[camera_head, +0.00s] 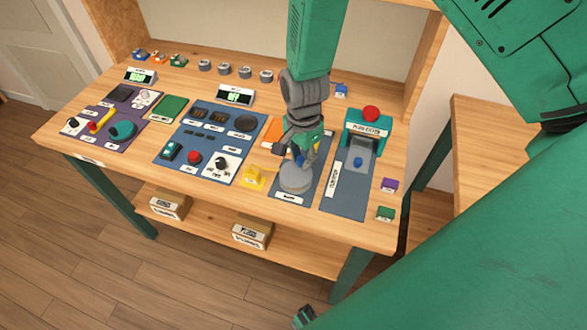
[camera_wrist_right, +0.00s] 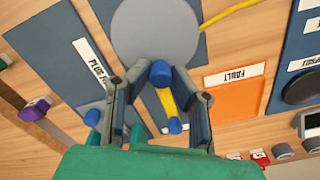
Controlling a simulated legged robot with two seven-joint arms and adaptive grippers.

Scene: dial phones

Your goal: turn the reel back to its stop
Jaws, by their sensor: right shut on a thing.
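The reel is a round grey disc (camera_head: 296,179) on a blue-grey panel near the front of the bench. It shows large at the top of the right wrist view (camera_wrist_right: 155,28). My right gripper (camera_head: 299,157) is over the reel's back edge, pointing down. In the right wrist view its fingers (camera_wrist_right: 160,82) are shut around a blue knob (camera_wrist_right: 161,73), with a yellow bar (camera_wrist_right: 166,102) showing between them. The fingers partly hide how the knob and bar join the reel.
A yellow block (camera_head: 253,177) with a cable stands left of the reel. Right of it is a panel with a green press (camera_head: 366,128) topped by a red knob. An orange fault plate (camera_wrist_right: 238,100) lies close to the gripper. Purple and green blocks sit at the right edge.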

